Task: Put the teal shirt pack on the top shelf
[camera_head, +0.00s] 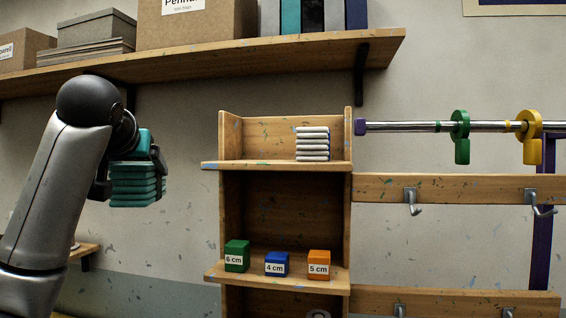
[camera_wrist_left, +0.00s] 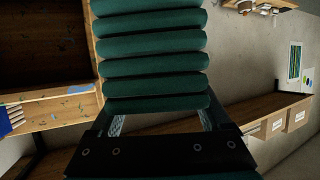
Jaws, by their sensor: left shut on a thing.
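The teal shirt pack (camera_head: 134,186) is a stack of several folded layers at the left of the head view. My left gripper (camera_head: 130,172) is shut on it, with a dark finger on each side, and holds it in the air. In the left wrist view the teal shirt pack (camera_wrist_left: 152,58) fills the upper middle, in front of the gripper's dark body. The top shelf (camera_head: 240,165) of the wooden unit is to the right of the pack. A grey-white folded pack (camera_head: 312,144) lies on its right part, and its left part is bare. My right gripper is not in view.
Green (camera_head: 237,256), blue (camera_head: 277,263) and orange (camera_head: 319,264) labelled blocks stand on the lower shelf (camera_head: 300,285). A long wall shelf (camera_head: 210,62) with boxes runs above. A metal rail (camera_head: 400,126) with green and yellow pieces is at the right, above hooks.

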